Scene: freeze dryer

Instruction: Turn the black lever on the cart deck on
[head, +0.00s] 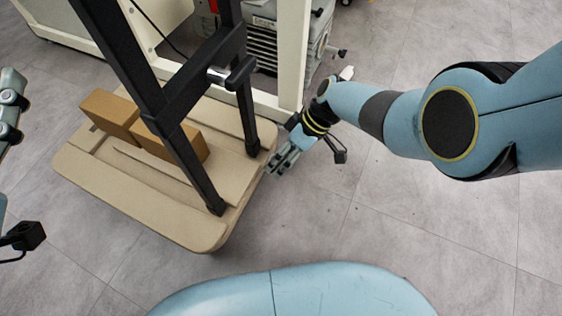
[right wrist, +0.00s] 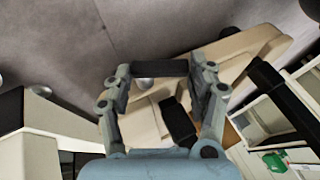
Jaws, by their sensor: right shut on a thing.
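The black lever (right wrist: 160,68) shows in the right wrist view as a short dark bar spanning the gap between the fingertips. My right gripper (head: 281,164) is at the right edge of the tan cart deck (head: 190,232), low beside a black post foot. In the right wrist view my right gripper (right wrist: 160,80) is shut on the lever, one finger at each end. In the head view the gripper hides the lever, and its turn position cannot be told. My left gripper (head: 12,105) shows only partly at the left edge; its opening cannot be told.
Two brown boxes (head: 110,112) (head: 185,143) sit on the deck. The cart's black frame (head: 160,110) rises over it, with a black clamp handle (head: 240,73). A cream bench leg (head: 293,60) stands behind the gripper. The grey floor (head: 420,240) to the right is clear.

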